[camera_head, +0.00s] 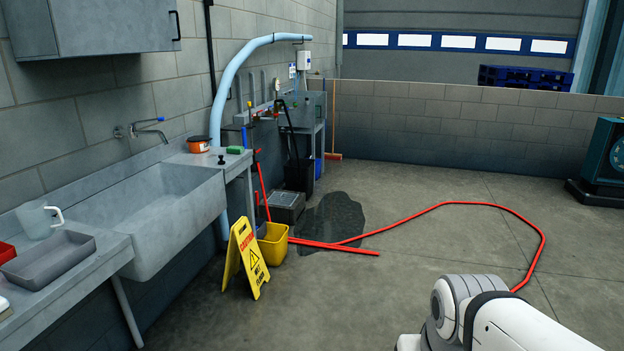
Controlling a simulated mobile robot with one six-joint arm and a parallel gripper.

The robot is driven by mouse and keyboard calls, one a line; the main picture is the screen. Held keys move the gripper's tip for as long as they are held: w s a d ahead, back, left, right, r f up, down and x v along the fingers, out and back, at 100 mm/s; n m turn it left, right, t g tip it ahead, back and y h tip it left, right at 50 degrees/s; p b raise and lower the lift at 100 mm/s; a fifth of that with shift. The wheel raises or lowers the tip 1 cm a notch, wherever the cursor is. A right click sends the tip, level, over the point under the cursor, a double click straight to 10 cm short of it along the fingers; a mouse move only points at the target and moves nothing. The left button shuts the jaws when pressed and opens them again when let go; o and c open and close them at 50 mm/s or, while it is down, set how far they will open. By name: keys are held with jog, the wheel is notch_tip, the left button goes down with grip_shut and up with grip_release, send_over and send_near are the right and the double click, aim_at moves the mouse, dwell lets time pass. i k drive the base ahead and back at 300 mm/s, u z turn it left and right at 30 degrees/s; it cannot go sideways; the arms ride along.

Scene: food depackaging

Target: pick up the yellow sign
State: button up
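The yellow sign (246,259) is a folding caution sign with red and black print. It stands upright on the concrete floor, left of the picture's middle, in front of a yellow bucket (272,243). A white arm link of mine shows at the bottom right, well apart from the sign. My gripper is not in view.
A sink (165,215) and counter run along the left wall. A red hose (440,205) loops across the floor behind and right of the sign. A dark wet patch (333,219) lies behind the bucket. The floor in front and right of the sign is clear.

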aim_at(244, 244)
jog(key=u, duration=0.4)
jog(key=i, duration=1.7)
jog(key=u, duration=0.2)
jog(key=i, duration=2.35)
jog(key=z, duration=0.3)
